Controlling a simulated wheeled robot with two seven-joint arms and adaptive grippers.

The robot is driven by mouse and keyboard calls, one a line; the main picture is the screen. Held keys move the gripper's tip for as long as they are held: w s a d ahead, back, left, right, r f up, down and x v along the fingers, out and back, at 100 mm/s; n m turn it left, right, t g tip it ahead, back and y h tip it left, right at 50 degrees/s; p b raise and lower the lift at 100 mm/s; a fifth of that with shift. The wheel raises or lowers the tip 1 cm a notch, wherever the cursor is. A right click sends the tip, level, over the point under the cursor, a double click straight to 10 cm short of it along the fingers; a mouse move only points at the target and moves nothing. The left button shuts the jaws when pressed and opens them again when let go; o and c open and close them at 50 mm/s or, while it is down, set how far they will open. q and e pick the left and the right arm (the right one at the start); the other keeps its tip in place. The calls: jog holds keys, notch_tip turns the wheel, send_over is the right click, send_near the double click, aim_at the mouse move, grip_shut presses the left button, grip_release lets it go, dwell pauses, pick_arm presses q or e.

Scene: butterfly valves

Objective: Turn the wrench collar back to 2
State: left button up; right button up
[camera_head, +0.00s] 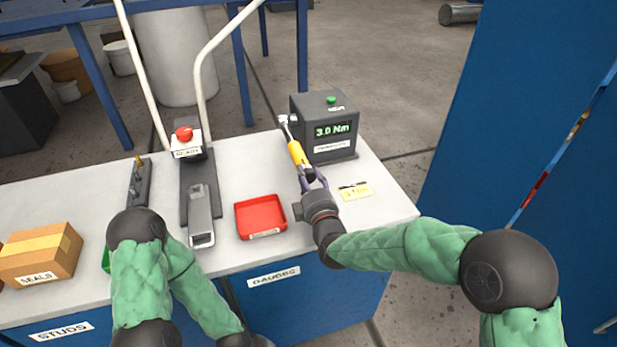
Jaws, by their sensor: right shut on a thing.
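The wrench (296,150) has a silver head and a yellow grip, and slants up and left beside the dark tester box (309,118). The box's green display (333,130) reads 3.0 Nm. My right gripper (307,171) is shut on the near end of the wrench, its purple-grey fingers around it. The fingers cover that end, so I cannot make out the collar or its marks. My left arm folds back at the lower left and its gripper is out of the frame.
A red tray (261,217) lies left of my right wrist, and a yellow card (356,192) to its right. A press-like stand with a red button (184,133) and a SEALS box (41,254) stand further left. A blue cabinet (530,110) rises at right.

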jog(key=shift+s+a+f, duration=0.1)
jog(key=shift+a+f, duration=0.15)
jog(key=shift+f, duration=0.1)
jog(key=o, duration=0.9)
jog(key=shift+o, duration=1.2)
jog(key=shift+a+r, duration=0.1)
jog(key=shift+r, duration=0.1)
jog(key=shift+s+d, duration=0.2)
jog(key=v, duration=1.1)
jog(key=shift+s, duration=0.25)
